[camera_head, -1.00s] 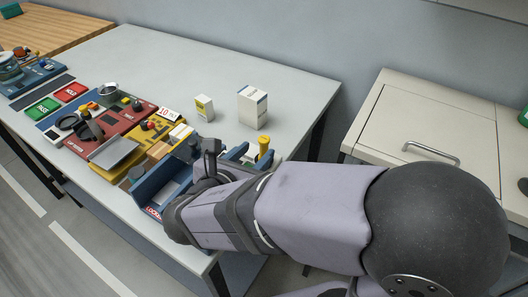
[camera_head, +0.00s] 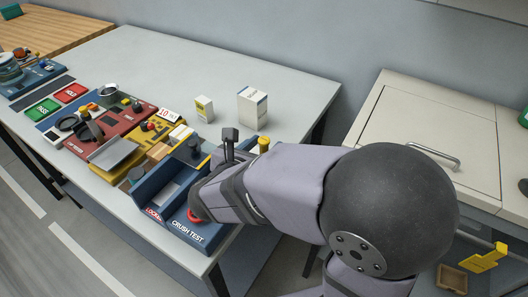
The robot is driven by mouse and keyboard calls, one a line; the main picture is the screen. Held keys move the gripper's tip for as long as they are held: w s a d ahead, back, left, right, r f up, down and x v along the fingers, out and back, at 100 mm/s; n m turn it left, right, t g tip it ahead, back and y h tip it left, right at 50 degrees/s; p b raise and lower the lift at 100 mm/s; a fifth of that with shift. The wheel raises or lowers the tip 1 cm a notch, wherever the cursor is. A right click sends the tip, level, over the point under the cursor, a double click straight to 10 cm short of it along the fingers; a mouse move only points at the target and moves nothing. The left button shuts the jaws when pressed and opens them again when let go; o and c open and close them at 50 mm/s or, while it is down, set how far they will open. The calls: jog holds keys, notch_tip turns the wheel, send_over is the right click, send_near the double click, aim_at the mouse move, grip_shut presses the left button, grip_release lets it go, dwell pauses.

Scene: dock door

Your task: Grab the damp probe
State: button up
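I cannot pick out the damp probe for certain in the head view. A yellow-capped upright piece (camera_head: 263,143) stands just behind my wrist, at the right end of the blue station marked CRUSH TEST (camera_head: 187,230); its lower part is hidden. My arm reaches over that station from the right. A dark upright block on a post (camera_head: 229,140) shows at the wrist and seems to belong to it. My gripper's fingers are hidden by the arm, so I cannot see whether they are open or hold anything.
A red panel (camera_head: 97,128), a yellow panel (camera_head: 150,135) and a grey tray (camera_head: 113,153) lie left of the blue station. A small yellow-and-white box (camera_head: 204,108) and a white carton (camera_head: 252,106) stand behind. The rear tabletop (camera_head: 180,60) is clear. A cream cabinet (camera_head: 430,130) stands at right.

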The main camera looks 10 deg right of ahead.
grip_shut()
jog(key=shift+r, duration=0.15)
notch_tip(320, 180, up, 10)
jog(key=shift+f+p, duration=0.1)
jog(key=shift+p, duration=0.85)
